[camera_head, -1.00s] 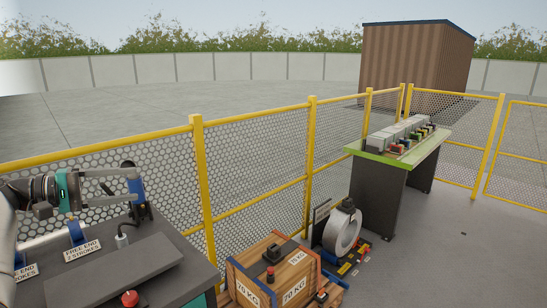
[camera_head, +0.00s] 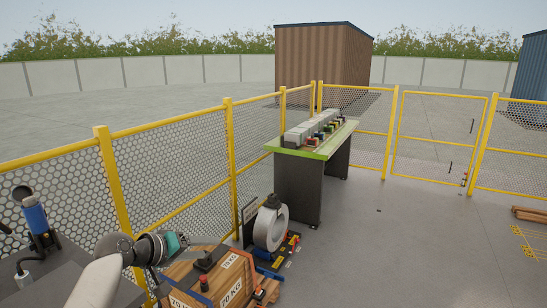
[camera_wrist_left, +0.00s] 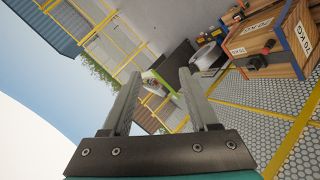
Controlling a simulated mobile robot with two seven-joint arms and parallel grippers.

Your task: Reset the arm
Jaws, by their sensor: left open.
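My left arm comes in at the bottom left of the head view, with its dark and teal wrist (camera_head: 150,248) in front of the wooden crate. Its fingers are hard to make out there. In the left wrist view my left gripper (camera_wrist_left: 155,95) is open, with two grey fingers apart and nothing between them. Past the fingers the wrist view shows the yellow fence, the floor and the green-topped table at a steep tilt. My right gripper is not in view.
A wooden crate (camera_head: 190,270) marked 70 KG stands close to my left wrist. Behind it is a grey wheel-like device (camera_head: 271,228). A green-edged table (camera_head: 316,148) holds several small items. A dark bench with a blue-handled tool (camera_head: 36,219) is at left. Floor at right is mostly free.

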